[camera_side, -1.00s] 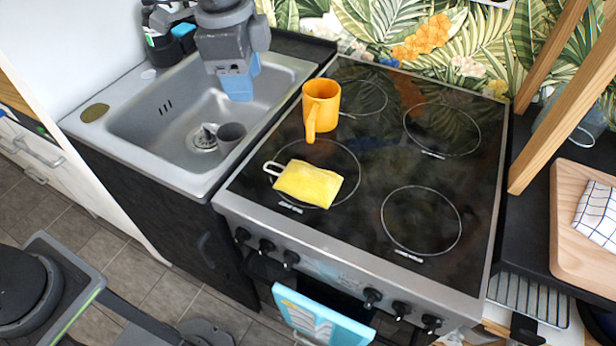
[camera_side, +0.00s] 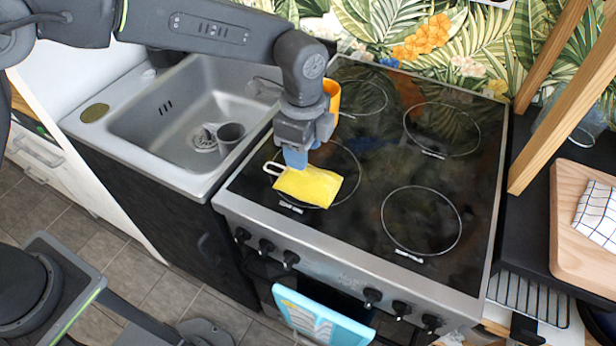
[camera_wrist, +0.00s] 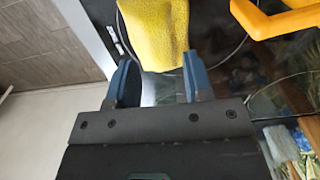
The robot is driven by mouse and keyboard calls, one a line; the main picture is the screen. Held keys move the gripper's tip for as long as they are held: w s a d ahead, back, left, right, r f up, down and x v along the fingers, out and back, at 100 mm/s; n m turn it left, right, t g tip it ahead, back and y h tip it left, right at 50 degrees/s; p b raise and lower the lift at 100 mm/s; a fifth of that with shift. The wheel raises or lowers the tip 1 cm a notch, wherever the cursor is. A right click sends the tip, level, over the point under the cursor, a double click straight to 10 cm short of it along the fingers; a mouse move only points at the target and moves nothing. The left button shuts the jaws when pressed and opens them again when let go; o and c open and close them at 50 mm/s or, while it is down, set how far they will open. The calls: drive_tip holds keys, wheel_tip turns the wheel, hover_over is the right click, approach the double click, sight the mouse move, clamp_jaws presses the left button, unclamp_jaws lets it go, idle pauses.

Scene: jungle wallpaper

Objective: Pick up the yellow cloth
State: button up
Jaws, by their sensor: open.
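The yellow cloth (camera_side: 308,186) lies on the front left ring of the black stovetop, with a white loop at its left end. My gripper (camera_side: 296,160) is just above and behind the cloth, pointing down, and hides a little of its back edge. In the wrist view the yellow cloth (camera_wrist: 157,32) shows at the top, and my gripper's blue fingertips (camera_wrist: 157,75) are spread apart at its near edge. The gripper is open, with nothing held between the fingers. Whether a finger touches the cloth I cannot tell.
An orange mug (camera_side: 333,95) stands right behind my gripper, partly hidden by it; its handle (camera_wrist: 285,18) shows in the wrist view. The sink (camera_side: 190,110) is to the left. The right half of the stovetop (camera_side: 400,175) is clear. A wooden board (camera_side: 580,245) lies far right.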

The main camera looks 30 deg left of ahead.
sight(308, 171)
drive_tip(key=f, duration=0.2)
drive_tip(key=d+f, duration=0.1)
drive_tip(key=f, duration=0.1)
drive_tip(key=shift+s, duration=0.15)
drive_tip(key=shift+f, duration=0.7)
drive_tip(key=shift+c, duration=0.4)
clamp_jaws()
